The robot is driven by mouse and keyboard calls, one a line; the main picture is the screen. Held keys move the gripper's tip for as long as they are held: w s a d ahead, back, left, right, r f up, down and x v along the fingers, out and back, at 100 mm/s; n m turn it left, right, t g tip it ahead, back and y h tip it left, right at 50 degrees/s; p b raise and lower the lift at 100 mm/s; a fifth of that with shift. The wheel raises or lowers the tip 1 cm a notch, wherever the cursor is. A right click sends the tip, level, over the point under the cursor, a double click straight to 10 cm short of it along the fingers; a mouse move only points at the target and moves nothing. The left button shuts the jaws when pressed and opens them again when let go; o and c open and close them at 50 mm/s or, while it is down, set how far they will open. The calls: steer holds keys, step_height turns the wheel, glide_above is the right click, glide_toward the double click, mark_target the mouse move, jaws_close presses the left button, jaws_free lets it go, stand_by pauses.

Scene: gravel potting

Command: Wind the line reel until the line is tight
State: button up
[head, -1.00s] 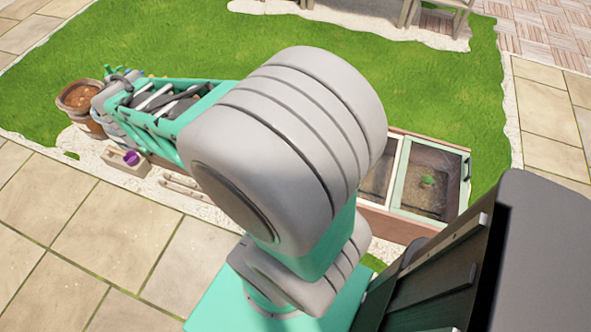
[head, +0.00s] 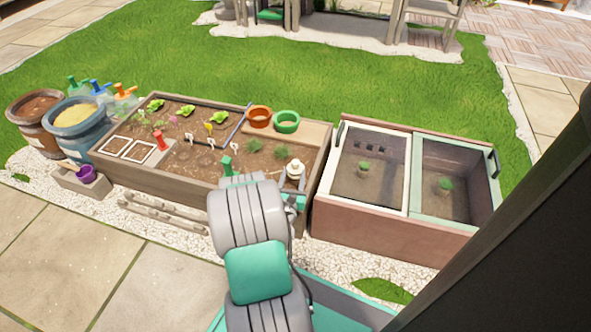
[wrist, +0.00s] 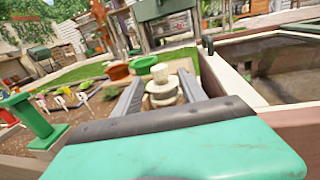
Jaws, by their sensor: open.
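A pale, stacked round piece with a knob on top, which looks like the line reel (head: 296,169), stands at the near right corner of the wooden planting bed (head: 165,182). In the wrist view the reel (wrist: 163,92) stands upright between the two grey fingers of my gripper (wrist: 157,90). My gripper is open, with a finger to each side of it; I cannot tell whether either finger touches. In the head view my arm hides most of the gripper and the bed's near edge there.
A green post-like piece (head: 226,167) stands left of the reel. Orange (head: 259,116) and green (head: 286,121) pots sit at the bed's back right. A cold frame (head: 385,227) stands close on the right. Plants and labels fill the bed's left.

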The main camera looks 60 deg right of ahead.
mark_target(295, 167)
steer(key=b+x, duration=0.1)
steer(key=x, duration=0.5)
steer(key=shift+a, duration=0.1)
steer(key=shift+c, duration=0.3)
jaws_close()
